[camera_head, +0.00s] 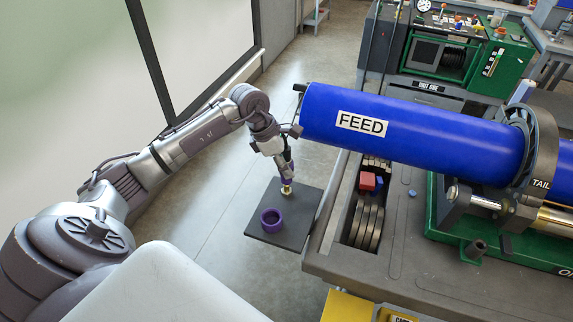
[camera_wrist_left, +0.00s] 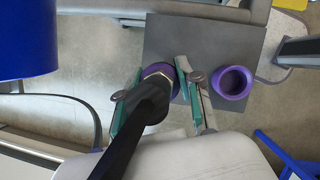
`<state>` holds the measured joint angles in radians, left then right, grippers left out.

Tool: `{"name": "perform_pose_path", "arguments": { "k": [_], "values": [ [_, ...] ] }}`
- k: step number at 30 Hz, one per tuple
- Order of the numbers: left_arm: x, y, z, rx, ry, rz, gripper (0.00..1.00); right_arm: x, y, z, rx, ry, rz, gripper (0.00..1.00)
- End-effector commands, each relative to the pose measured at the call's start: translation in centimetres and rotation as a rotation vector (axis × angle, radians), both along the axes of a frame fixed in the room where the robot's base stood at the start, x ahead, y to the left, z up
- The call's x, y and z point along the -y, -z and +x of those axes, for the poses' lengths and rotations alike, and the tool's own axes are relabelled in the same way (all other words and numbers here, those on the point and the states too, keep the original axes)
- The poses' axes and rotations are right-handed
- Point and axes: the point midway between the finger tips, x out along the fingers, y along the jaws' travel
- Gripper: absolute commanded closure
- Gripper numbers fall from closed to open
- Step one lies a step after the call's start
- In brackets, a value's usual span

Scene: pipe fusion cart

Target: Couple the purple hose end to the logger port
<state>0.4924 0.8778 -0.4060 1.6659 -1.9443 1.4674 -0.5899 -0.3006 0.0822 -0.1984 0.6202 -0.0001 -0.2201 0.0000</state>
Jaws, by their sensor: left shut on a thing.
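My left gripper (camera_head: 285,180) reaches down over a dark square plate beside the cart. In the left wrist view, its teal-lined fingers (camera_wrist_left: 152,92) are on either side of the purple hose end (camera_wrist_left: 158,70), shut on it. A black hose (camera_wrist_left: 135,125) runs from its metal collar toward the lower left. In the head view, a brass-coloured tip (camera_head: 286,189) shows under the fingers, above or at the plate; contact is unclear. I cannot pick out the logger port with certainty. My right gripper is not in view.
An open purple cup (camera_head: 271,221) stands on the dark plate (camera_head: 257,236), and it also shows in the left wrist view (camera_wrist_left: 231,82). A large blue FEED pipe (camera_head: 430,135) extends just right of my left wrist. A green machine (camera_head: 515,60) stands behind.

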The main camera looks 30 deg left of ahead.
Motion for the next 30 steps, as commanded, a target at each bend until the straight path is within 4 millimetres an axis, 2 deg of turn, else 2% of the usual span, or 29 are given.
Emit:
{"name": "perform_pose_path", "arguments": {
  "k": [30],
  "values": [
    [0.07, 0.11, 0.03, 0.001, 0.001, -0.001, 1.00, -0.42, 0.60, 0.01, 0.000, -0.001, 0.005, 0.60]
  ]
}}
